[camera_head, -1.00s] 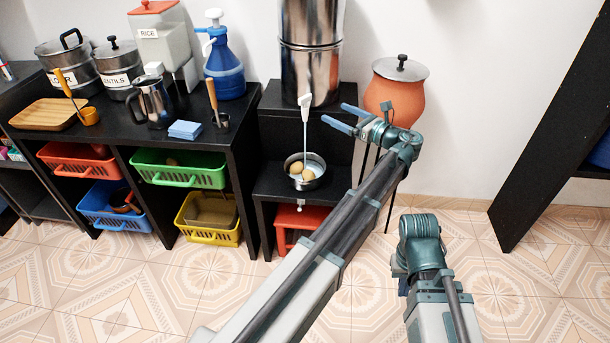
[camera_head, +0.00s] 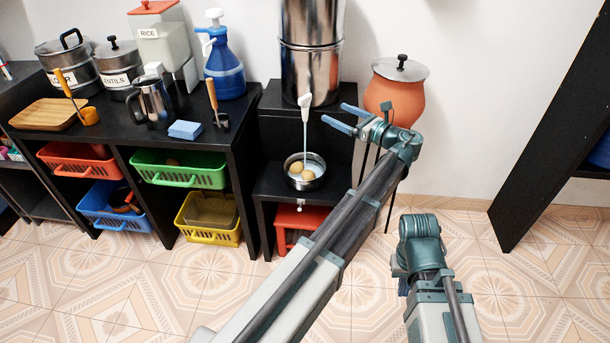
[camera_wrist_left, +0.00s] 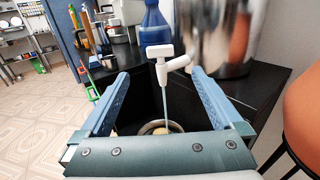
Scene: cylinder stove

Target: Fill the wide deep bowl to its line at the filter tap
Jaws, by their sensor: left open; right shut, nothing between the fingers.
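The metal bowl (camera_head: 317,182) stands on the low black shelf under the white tap (camera_head: 305,101) of the steel filter. A thin stream runs from the tap into the bowl. Two round yellowish things (camera_head: 297,167) sit in pale water in the bowl; I cannot make out the fill line. My left gripper (camera_head: 333,113) is open and empty, to the right of the tap. In the left wrist view the tap (camera_wrist_left: 161,52) shows between the open fingers, beyond them, and part of the bowl rim (camera_wrist_left: 150,127) shows below. My right forearm is in view, but its fingers are hidden.
The steel filter (camera_head: 310,65) stands on the upper black stand. A clay pot (camera_head: 395,100) on a thin-legged stand is close beside my left gripper. A red stool (camera_head: 298,220) is under the shelf. The counter at left holds pots, a kettle and a blue bottle (camera_head: 226,70).

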